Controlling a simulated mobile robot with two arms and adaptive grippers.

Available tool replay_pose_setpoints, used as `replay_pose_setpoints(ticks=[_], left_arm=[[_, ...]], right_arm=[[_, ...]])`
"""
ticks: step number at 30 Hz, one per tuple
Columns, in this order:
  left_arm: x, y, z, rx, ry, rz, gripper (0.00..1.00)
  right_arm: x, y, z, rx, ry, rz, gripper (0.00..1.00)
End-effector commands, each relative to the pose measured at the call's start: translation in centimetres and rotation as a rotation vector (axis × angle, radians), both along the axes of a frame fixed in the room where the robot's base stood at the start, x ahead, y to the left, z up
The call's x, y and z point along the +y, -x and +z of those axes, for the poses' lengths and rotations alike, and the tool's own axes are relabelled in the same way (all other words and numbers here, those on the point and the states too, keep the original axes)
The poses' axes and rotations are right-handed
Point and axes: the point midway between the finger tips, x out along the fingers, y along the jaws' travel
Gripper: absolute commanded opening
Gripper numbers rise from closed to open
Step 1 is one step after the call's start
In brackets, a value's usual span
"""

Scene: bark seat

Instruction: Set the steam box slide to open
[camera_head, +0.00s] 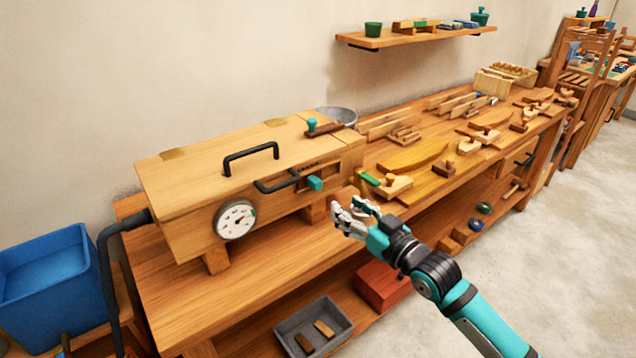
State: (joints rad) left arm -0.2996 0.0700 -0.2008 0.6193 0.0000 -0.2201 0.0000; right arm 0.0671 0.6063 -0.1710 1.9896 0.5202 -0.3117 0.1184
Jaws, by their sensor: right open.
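The steam box (228,178) is a long wooden box on short feet at the left end of the workbench. Its front carries a round white gauge (235,219), a black handle (277,184) and a small teal slide knob (314,183) near the right end. Another black handle (251,157) is on its lid. My right gripper (347,213) is open and empty, in front of and a little right of the teal knob, apart from it. Its arm comes in from the lower right. My left gripper is not in view.
The wooden workbench (280,245) runs to the back right, with wooden pieces and tools on it. A blue bin (45,275) stands at the left with a black hose beside it. A grey tray (314,328) and a red box (382,287) sit below. The floor at right is clear.

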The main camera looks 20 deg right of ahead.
Motion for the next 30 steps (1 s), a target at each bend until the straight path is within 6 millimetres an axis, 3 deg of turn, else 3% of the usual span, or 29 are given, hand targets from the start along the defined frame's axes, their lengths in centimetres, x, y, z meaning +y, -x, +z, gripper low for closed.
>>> replay_pose_setpoints(ticks=[9,15,29,30], left_arm=[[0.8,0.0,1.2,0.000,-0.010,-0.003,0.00],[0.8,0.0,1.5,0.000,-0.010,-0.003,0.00],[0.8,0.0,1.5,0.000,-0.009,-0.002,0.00],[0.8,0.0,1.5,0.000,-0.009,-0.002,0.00]], right_arm=[[2.3,-6.6,0.2,-0.001,-0.001,-0.002,0.44],[3.3,-9.3,0.0,0.000,-0.001,-0.001,0.44],[3.8,-10.4,-0.1,0.001,0.001,-0.001,0.44],[3.7,-10.4,-0.1,0.001,0.001,-0.001,0.39]])
